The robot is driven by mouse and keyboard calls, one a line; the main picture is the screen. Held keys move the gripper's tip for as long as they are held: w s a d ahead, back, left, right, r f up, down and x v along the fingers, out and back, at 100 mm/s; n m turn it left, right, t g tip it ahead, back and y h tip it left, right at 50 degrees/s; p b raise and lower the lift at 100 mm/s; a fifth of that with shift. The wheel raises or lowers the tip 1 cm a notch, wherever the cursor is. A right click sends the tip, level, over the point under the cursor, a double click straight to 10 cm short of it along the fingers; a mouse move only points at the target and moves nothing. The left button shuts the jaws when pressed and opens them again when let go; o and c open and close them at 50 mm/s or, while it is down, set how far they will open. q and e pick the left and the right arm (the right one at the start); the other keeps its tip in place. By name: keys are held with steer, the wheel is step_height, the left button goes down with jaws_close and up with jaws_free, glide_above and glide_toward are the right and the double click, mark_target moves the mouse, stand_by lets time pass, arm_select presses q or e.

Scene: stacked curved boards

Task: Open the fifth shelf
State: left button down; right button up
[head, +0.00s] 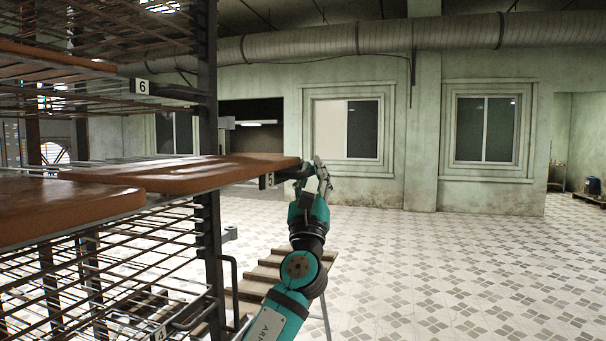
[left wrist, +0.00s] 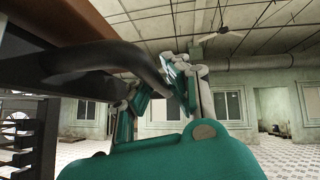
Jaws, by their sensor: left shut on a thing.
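The fifth shelf carries a brown curved board (head: 190,174) and a small label reading 5 (head: 266,181) at its front. It sticks out to the right past the rack's dark post. My left gripper (head: 318,178) is at the shelf's front end, shut on its dark handle. The left wrist view shows the curved dark handle (left wrist: 100,57) running into the gripper fingers (left wrist: 178,82), under the board's edge. The exact finger contact is partly hidden. My right gripper is not in view.
The rack's post (head: 208,130) stands at left, with the sixth shelf's label (head: 141,87) above and wire shelves below. Wooden steps (head: 262,274) stand on the floor behind my arm. The tiled floor (head: 440,260) at right is clear.

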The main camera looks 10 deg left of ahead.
arm_select(q)
steer(key=shift+w+d+f, duration=0.1)
steer(key=shift+d+f, duration=0.05)
steer(key=shift+f, duration=0.15)
steer(key=c, duration=1.4)
jaws_free()
steer(key=shift+r, duration=0.1)
steer(key=shift+o, duration=0.3)
steer(key=shift+r, duration=0.1)
steer(key=v, duration=1.2)
